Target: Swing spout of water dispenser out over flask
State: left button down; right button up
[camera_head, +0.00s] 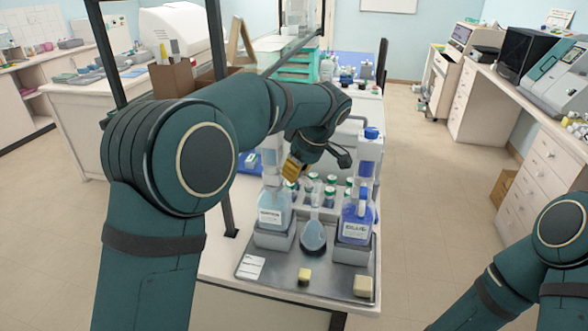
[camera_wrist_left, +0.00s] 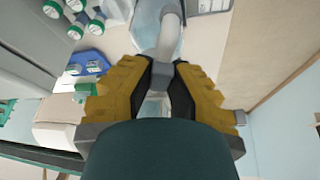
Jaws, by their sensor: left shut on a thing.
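The water dispenser (camera_head: 272,212) is a clear bottle with a white label, upright on a grey block at the left of the metal tray. My left gripper (camera_head: 292,170), with yellow fingers, is at its top, right of the neck. In the left wrist view, the gripper (camera_wrist_left: 162,74) is shut on a pale grey piece that looks like the spout (camera_wrist_left: 170,38). The fingers hide much of the spout in the head view. The round flask (camera_head: 313,237) stands on the tray just right of the dispenser; whether the spout is over it I cannot tell. My right gripper is out of view.
The blue dispenser (camera_head: 356,222) stands right of the flask. Several green-capped bottles (camera_head: 331,190) are behind. A dark frame post (camera_head: 229,205) stands left of the tray.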

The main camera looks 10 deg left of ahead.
pick_arm(q)
jog(key=shift+f, duration=0.15)
jog(key=c, duration=0.9)
grip_release()
jog(key=shift+w, duration=0.1)
jog(key=v, duration=1.2)
